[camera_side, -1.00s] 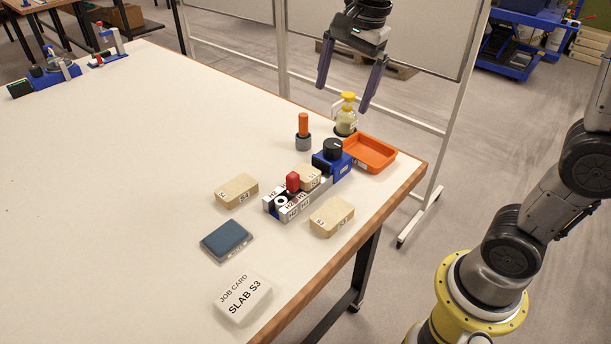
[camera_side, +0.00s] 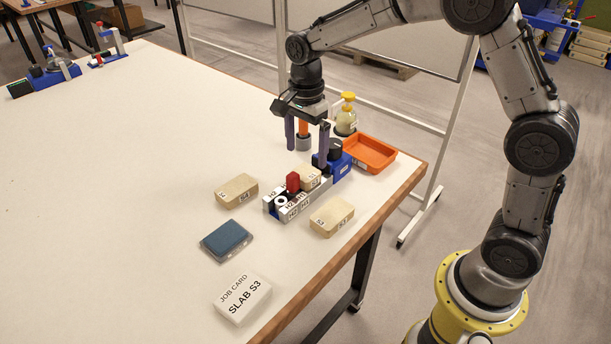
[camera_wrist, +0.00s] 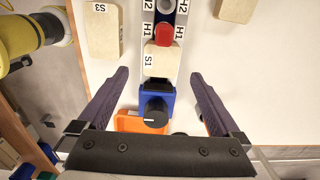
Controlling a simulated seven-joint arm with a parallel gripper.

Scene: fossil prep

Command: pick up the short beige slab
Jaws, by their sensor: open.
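There are three beige slabs. The one marked S1 (camera_side: 309,177) looks shortest and sits at the fixture's far end, beside the blue knob block; it also shows in the wrist view (camera_wrist: 158,60). The slab marked S3 (camera_side: 332,217) lies flat on the table right of the fixture, at upper left in the wrist view (camera_wrist: 102,34). My gripper (camera_side: 307,157) points down, open and empty, above the fixture's far end. In the wrist view its fingers (camera_wrist: 160,75) flank the S1 slab's near end without touching it.
The fixture (camera_side: 300,205) carries a red peg (camera_side: 292,181) beside S1 and a blue block with black knob (camera_side: 335,151). A blue pad (camera_side: 226,240) and job card reading SLAB S3 (camera_side: 243,299) lie in front.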

